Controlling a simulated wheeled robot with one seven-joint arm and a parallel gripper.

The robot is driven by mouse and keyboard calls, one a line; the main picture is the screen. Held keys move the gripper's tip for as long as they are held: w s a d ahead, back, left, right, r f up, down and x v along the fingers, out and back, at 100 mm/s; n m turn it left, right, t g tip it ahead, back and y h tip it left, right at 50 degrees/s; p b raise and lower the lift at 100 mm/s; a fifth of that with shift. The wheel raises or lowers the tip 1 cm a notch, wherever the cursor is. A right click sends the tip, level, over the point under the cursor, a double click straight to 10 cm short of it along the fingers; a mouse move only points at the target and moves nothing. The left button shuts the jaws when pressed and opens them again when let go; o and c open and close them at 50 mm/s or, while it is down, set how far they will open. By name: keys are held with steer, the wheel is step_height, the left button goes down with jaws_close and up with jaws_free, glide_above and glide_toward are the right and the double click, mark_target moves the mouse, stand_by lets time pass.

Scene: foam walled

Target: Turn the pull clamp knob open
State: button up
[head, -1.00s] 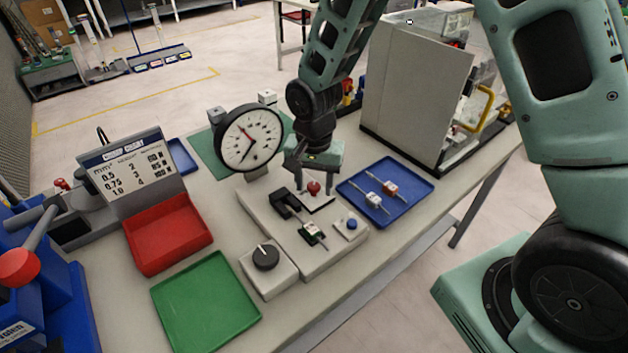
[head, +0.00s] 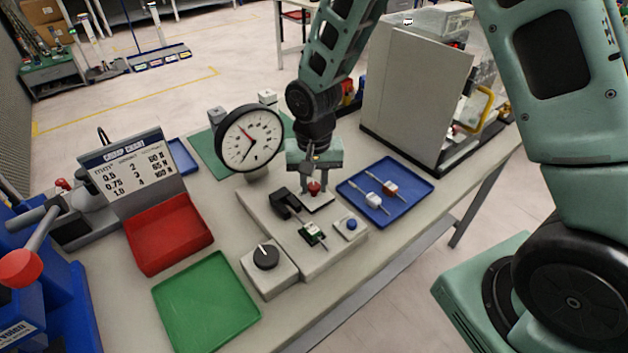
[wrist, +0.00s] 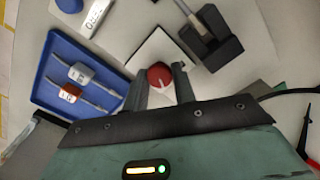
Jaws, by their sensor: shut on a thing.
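The red clamp knob (head: 314,187) sits on a white plate on the pale test fixture (head: 285,232), beside a black clamp block (head: 284,203). My gripper (head: 314,183) reaches down over it from behind. In the wrist view, the red knob (wrist: 160,76) lies between the two fingertips of my gripper (wrist: 160,84), and the jaws are shut on it. A pale mark shows on the knob's top. The fingers and palm hide part of its near side.
A round gauge (head: 249,138) stands left of my gripper. A blue tray (head: 407,184) with two connectors lies to the right. A black dial (head: 265,256), a blue button (head: 351,224), a red bin (head: 169,235) and a green tray (head: 207,302) are nearer. A grey panel (head: 417,95) stands behind right.

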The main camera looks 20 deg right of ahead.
mark_target(314, 185)
steer(key=n+p, duration=0.1)
steer(key=n, duration=0.6)
steer(key=shift+r, duration=0.1)
steer(key=n+p, duration=0.1)
steer(key=n, duration=0.3)
steer(key=shift+a+n+p, duration=0.1)
steer(key=shift+n+p, duration=0.3)
steer(key=shift+n, duration=1.4)
steer(key=o, duration=1)
step_height(314, 185, up, 17)
steer(key=shift+r+b, duration=0.15)
steer(key=shift+b, duration=0.3)
